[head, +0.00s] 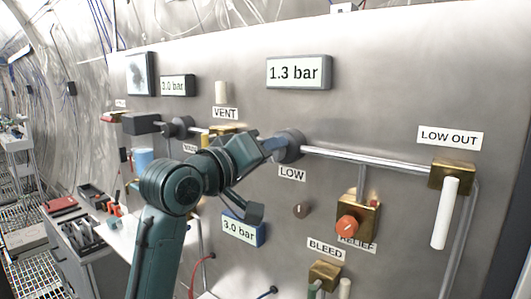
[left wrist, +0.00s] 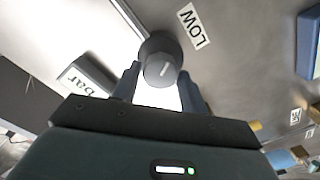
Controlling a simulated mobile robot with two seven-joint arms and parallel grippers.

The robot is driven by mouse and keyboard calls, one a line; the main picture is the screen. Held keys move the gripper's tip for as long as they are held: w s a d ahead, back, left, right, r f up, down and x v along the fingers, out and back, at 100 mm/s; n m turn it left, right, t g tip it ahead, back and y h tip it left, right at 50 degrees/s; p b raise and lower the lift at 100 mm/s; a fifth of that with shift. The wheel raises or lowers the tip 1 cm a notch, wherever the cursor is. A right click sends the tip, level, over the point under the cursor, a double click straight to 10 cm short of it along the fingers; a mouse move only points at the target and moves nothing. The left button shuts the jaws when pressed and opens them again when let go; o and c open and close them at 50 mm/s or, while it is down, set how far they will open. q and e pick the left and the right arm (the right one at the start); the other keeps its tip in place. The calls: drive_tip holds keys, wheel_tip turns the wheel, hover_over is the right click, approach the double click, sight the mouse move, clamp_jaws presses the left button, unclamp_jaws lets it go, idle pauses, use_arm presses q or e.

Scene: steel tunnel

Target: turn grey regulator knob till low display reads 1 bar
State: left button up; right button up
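The grey regulator knob (head: 290,146) sits on the steel panel above the LOW label (head: 291,173). The display (head: 299,72) above it reads 1.3 bar. My left gripper (head: 270,147) is right at the knob. In the left wrist view the round knob (left wrist: 161,68) with a white mark lies between the two fingertips of my left gripper (left wrist: 160,78), one finger on each side. The fingers are very close to the knob's sides; whether they press on it I cannot tell. The LOW label (left wrist: 193,26) shows beside it. My right gripper is not in view.
A pipe (head: 365,160) runs right from the knob to the brass LOW OUT valve with a white handle (head: 445,213). A 3.0 bar display (head: 240,229) is lower left of the knob.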

use_arm(q)
drive_tip(key=o, duration=0.3)
drive_tip(key=b+v, duration=0.2)
drive_tip(key=v, duration=1.1)
drive_tip(key=shift+b, duration=0.35)
drive_tip(key=shift+s+a, duration=0.15)
